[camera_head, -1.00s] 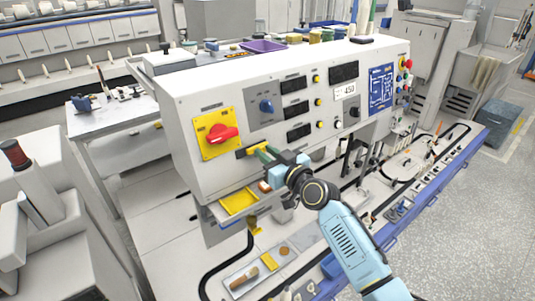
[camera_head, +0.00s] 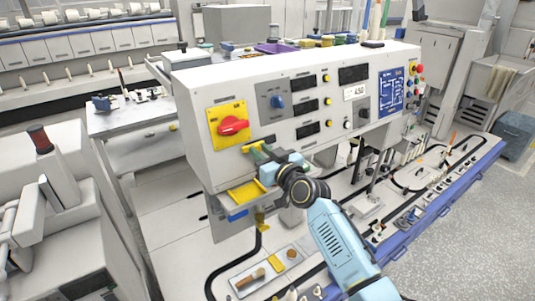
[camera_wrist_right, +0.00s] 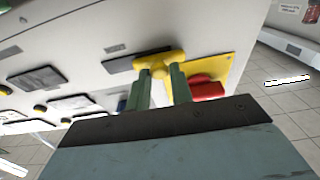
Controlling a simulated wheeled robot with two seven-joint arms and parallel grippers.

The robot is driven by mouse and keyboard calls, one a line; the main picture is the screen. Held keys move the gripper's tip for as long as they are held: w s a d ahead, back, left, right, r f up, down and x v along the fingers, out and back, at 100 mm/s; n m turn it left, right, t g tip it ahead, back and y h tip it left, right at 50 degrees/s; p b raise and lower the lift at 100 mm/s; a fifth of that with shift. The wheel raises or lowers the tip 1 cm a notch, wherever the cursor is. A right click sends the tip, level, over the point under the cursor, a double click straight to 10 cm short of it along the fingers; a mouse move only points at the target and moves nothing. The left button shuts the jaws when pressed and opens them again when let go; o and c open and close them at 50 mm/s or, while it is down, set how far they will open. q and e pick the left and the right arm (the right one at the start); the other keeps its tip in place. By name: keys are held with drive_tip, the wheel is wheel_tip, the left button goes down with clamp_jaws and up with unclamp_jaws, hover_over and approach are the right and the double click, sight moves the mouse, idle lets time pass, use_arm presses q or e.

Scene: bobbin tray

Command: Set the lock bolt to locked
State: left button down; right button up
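The lock bolt is a small yellow T-shaped handle (camera_head: 251,148) in a dark slot on the white panel's front, just below the red rotary switch (camera_head: 233,125) on its yellow plate. In the right wrist view the bolt (camera_wrist_right: 158,63) sits at the slot's end nearest the red switch; dark slot shows on its other side. My right gripper (camera_head: 262,153) reaches it from the lower right. In the wrist view its green fingers (camera_wrist_right: 159,80) stand on both sides of the bolt's stem and look closed on it; the contact is partly hidden. My left gripper is out of view.
A blue knob (camera_head: 278,102), dark displays and yellow buttons sit to the right on the panel (camera_head: 330,60). A yellow tray (camera_head: 246,192) juts out just below the bolt, close to my right wrist. Small parts lie on the bench below.

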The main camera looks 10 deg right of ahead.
drive_tip(key=o, duration=0.4)
drive_tip(key=shift+s+a+f, duration=0.1)
drive_tip(key=shift+s+a, duration=0.1)
drive_tip(key=shift+a, duration=0.1)
drive_tip(key=shift+d, duration=0.1)
drive_tip(key=shift+w, duration=0.1)
drive_tip(key=v, duration=1.3)
drive_tip(key=shift+d, duration=0.1)
